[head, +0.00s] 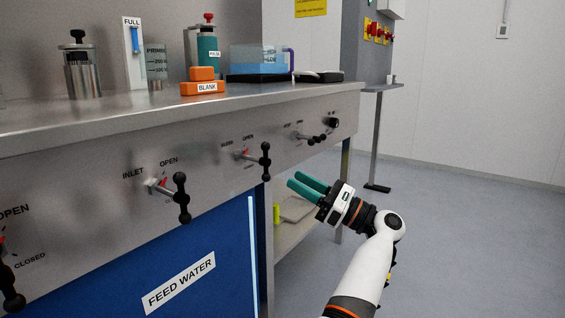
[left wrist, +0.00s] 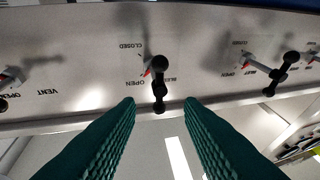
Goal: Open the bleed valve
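The bleed valve is on the steel front panel, with a black bar handle (head: 265,160) ending in round knobs and a red mark near its stem. Its label is small, with OPEN above and CLOSED below. In the left wrist view, upside down, the same handle (left wrist: 159,84) is near the centre, beyond the fingertips. I cannot tell exactly where the red mark points. My left gripper (head: 306,182), with teal fingers, is to the right of and below the handle, apart from it. Its fingers are spread and empty in the left wrist view (left wrist: 160,103). My right gripper is not in view.
The inlet valve handle (head: 181,198) is to the left, and the vent valve (head: 312,138) is farther right. The bench top (head: 140,115) juts above the panel. A lower shelf (head: 291,232) is behind my gripper. Open floor (head: 470,230) is at right.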

